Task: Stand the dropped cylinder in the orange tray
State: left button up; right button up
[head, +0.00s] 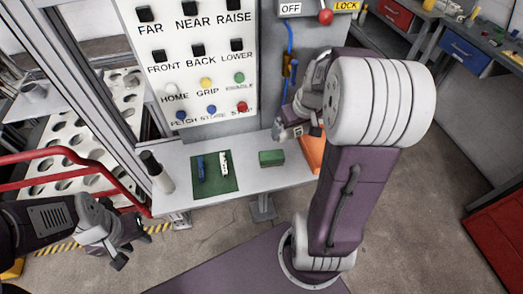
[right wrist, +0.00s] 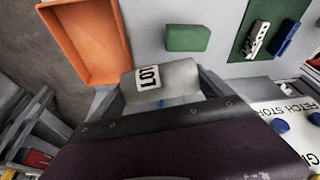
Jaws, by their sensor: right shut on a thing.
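The grey cylinder (right wrist: 175,80), with a white label and black letters, lies sideways between the fingers of my right gripper (right wrist: 160,95) in the right wrist view. My right gripper (head: 291,130) is shut on it. In the head view the gripper is beside the control panel, over the bench near the tray, and the cylinder is hard to make out. The orange tray (head: 312,152) is partly hidden by my right arm. In the right wrist view the tray (right wrist: 85,42) looks empty, up and left of the cylinder. My left gripper (head: 132,250) is open and empty, left of the bench.
A green block (head: 271,158) lies on the bench left of the tray. A green mat (head: 214,173) holds a blue and a white piece. The button panel (head: 190,75) rises behind.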

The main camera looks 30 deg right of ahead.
aim_at(282, 133)
jog(key=shift+s+a+r, duration=0.1)
jog(key=shift+s, duration=0.1)
jog(key=shift+w+a+f, duration=0.4)
jog(key=shift+a+f, duration=0.1)
jog(key=shift+a, duration=0.15)
jog(key=shift+w+a+f, duration=0.4)
jog(key=shift+a+f, duration=0.05)
jog(key=shift+a, duration=0.15)
jog(key=w+a+f, duration=0.1)
jog(key=w, duration=0.1)
jog(key=w+a+f, duration=0.3)
jog(key=w+a, duration=0.1)
jog(key=shift+a+f+p, duration=0.1)
jog(key=shift+f+p, duration=0.2)
jog(key=shift+w+a+f, duration=0.1)
jog(key=shift+a+f, duration=0.05)
jog(key=shift+a, duration=0.1)
notch_tip(282, 133, down, 4)
jog(key=shift+r+b, duration=0.15)
jog(key=shift+b, duration=0.15)
jog(key=shift+f, duration=0.25)
pick_arm(q)
jog(key=shift+s+r, duration=0.1)
jog(key=shift+s, duration=0.25)
